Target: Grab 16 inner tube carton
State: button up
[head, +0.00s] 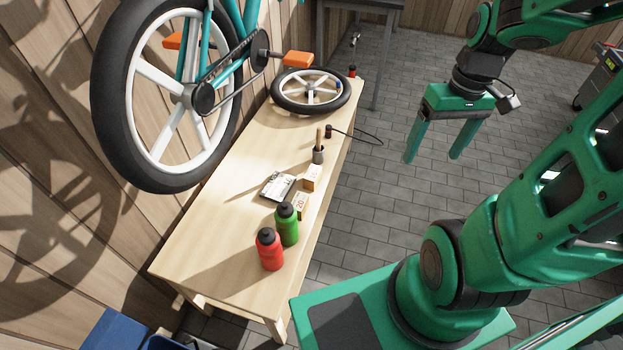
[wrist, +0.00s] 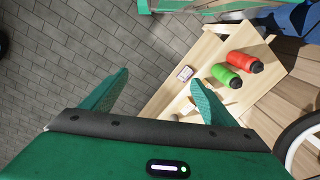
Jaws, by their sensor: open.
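Two small cartons are on the wooden workbench (head: 213,215). The nearer carton (head: 300,204) has a white face with red print that looks like 20. The farther carton (head: 312,176) is pale with a tan side; its print is too small to read, so I cannot confirm that it is the 16. My gripper (head: 433,158) is open and empty, in the air over the floor to the right of the bench. Its two fingers (wrist: 160,80) also show in the wrist view.
A green bottle (head: 287,226) and a red bottle (head: 269,250) stand near the cartons. A flat grey-white box (head: 278,186) lies to their left. A wooden-handled tool (head: 319,152) stands behind. A loose wheel (head: 311,92) lies at the far end; a bicycle (head: 187,95) hangs above.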

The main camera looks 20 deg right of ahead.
jog(key=w+a+f+n+y, duration=0.2)
jog(key=w+f+n, duration=0.3)
jog(key=w+f, duration=0.35)
jog(key=n+t+y, duration=0.4)
jog(key=n+y, duration=0.2)
send_near(319, 175)
jog(key=s+r, duration=0.5)
jog(key=w+a+f+t, duration=0.1)
jog(key=w+f, duration=0.1)
jog(key=f, duration=0.1)
jog(key=w+a+f+t+y, duration=0.1)
jog(key=w+a+f+t, duration=0.1)
jog(key=f, duration=0.1)
jog(key=w+a+f+t, duration=0.2)
jog(key=w+f, duration=0.1)
jog(key=shift+w+f, duration=0.1)
jog(key=shift+f, duration=0.2)
jog(key=w+a+f, duration=0.2)
jog(key=a, duration=0.1)
jog(key=shift+a+f, duration=0.25)
jog(key=shift+f, duration=0.05)
jog(key=shift+w+a+f, duration=0.15)
jog(key=shift+w, duration=0.05)
jog(key=c, duration=1.2)
